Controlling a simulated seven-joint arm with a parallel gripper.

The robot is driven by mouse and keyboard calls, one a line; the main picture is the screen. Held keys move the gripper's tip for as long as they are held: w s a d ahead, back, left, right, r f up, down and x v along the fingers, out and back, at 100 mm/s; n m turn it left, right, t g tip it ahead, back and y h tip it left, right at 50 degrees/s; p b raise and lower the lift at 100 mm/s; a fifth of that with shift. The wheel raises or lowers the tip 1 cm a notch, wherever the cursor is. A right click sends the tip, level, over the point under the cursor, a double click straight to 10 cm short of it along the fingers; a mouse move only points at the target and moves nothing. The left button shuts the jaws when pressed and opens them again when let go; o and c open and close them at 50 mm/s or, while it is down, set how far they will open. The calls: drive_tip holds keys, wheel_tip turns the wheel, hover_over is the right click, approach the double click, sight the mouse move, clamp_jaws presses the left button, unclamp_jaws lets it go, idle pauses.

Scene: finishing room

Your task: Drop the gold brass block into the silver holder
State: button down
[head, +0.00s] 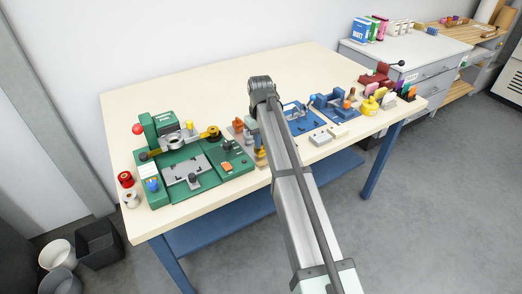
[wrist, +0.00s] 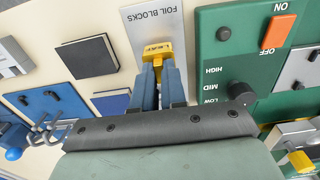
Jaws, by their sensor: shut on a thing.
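The gold brass block (wrist: 157,50), with letters on its face, is between the fingertips of my gripper (wrist: 158,70) in the wrist view. The gripper is shut on it, over the grey plate marked FOIL BLOCKS (wrist: 145,22). I cannot tell whether the block still touches the plate. A silver holder (head: 175,142) sits on the green press (head: 150,128), left of my arm in the head view. A silver part with a yellow handle shows in the wrist view (wrist: 292,133), at the lower right. In the head view my arm hides most of the gripper.
The green base has a black knob (wrist: 241,92) and an orange switch (wrist: 277,32) beside the plate. Blue fixtures (head: 333,104) stand right of my arm. The table's back (head: 200,85) is clear.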

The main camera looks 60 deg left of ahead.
drive_tip(key=shift+r, duration=3.7)
drive_tip(key=s+a+r+n, duration=0.2)
drive_tip(key=s+a, duration=0.6)
drive_tip(key=s, duration=0.5)
drive_tip(key=s+a+r+n, duration=0.3)
drive_tip(key=s+a, duration=0.5)
drive_tip(key=s, duration=0.5)
drive_tip(key=shift+w+d+f, duration=0.15)
drive_tip(key=shift+f, duration=1.35)
drive_tip(key=shift+w+d+f, duration=0.1)
drive_tip(key=shift+f, duration=1.35)
drive_tip(key=shift+f, duration=0.55)
